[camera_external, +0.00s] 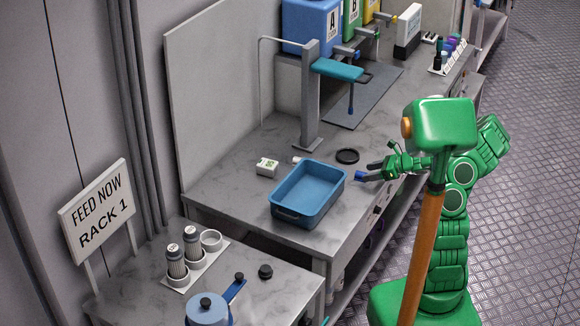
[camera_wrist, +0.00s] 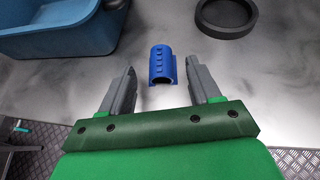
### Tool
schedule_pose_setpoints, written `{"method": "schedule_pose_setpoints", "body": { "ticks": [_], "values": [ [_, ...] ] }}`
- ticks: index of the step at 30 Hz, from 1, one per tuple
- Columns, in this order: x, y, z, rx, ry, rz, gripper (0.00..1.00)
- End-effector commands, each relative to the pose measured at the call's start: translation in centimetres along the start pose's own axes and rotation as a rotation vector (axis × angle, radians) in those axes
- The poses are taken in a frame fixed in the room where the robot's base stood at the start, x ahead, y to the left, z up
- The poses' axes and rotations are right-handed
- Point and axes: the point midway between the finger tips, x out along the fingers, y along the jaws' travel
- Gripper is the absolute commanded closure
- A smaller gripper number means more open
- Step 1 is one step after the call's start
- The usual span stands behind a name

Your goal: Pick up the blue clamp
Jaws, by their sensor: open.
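The blue clamp (camera_wrist: 161,64) lies on the marbled grey counter in the wrist view, a small half-round blue piece with a ridged top. My gripper (camera_wrist: 162,80) is open, with one grey finger to the left and one to the right of the clamp's near end. Most of the clamp lies beyond the fingertips, and neither finger appears to touch it. In the external view my gripper (camera_external: 371,172) is low over the counter's front edge, right of the blue tray. A small blue bit (camera_external: 361,176) shows at its fingertips; I cannot tell there whether it is the clamp.
The blue tray (camera_external: 287,214) stands left of my gripper. A black ring (camera_external: 347,156) lies behind, also in the wrist view (camera_wrist: 226,32). A grey post with a teal arm (camera_external: 338,70) rises farther back.

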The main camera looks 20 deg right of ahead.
Motion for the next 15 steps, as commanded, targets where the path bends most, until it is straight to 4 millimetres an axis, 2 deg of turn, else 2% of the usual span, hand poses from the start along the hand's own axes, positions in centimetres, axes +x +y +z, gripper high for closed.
{"method": "schedule_pose_setpoints", "body": {
  "ticks": [6, 15],
  "values": [
    [2.0, 0.0, 0.1, -0.001, 0.0, 0.002, 0.38],
    [2.7, -0.1, 0.1, -0.001, -0.001, 0.0, 0.38]
  ]
}}
